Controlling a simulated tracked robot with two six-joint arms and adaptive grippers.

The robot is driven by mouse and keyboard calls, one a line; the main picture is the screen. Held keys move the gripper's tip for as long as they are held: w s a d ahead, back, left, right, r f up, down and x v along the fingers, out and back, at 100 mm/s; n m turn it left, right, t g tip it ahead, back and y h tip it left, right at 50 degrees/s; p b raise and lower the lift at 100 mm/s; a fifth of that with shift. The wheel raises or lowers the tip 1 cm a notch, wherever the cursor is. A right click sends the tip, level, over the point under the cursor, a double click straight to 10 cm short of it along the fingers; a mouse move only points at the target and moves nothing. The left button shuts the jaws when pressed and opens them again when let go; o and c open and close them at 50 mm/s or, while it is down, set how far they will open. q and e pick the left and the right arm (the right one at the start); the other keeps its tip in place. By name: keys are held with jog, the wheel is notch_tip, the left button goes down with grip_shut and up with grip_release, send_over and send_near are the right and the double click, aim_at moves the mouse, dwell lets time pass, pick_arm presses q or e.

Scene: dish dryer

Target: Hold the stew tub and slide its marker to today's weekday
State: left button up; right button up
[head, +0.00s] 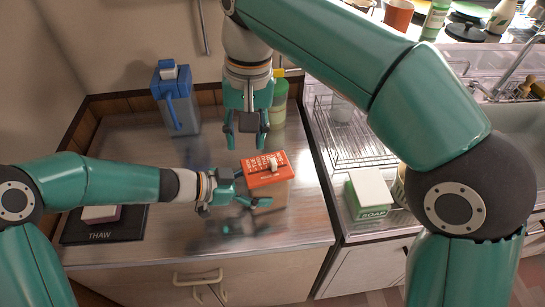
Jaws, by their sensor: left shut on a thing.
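The stew tub (259,181) stands on the counter near its front right, with an orange-red lid bearing white lettering. A small pale marker (273,164) sits on the lid, right of its middle; the lettering is too small to read. My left gripper (245,191) comes from the left and is shut on the tub's left side, low down below the lid. My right gripper (246,131) points down from above, just behind the tub.
A blue jug (176,100) stands at the back left, and a green container (278,101) behind my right gripper. A dark THAW mat (127,225) lies at the left. Right of the counter are a wire dish rack (345,150), a SOAP box (372,193) and a sink (510,130).

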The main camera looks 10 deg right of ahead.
jog(key=r+n, duration=0.1)
jog(key=n, duration=0.1)
send_over(273, 160)
jog(key=h, duration=0.1)
notch_tip(273, 160, down, 12)
jog(key=shift+r, duration=0.1)
grip_shut()
dwell(0.5)
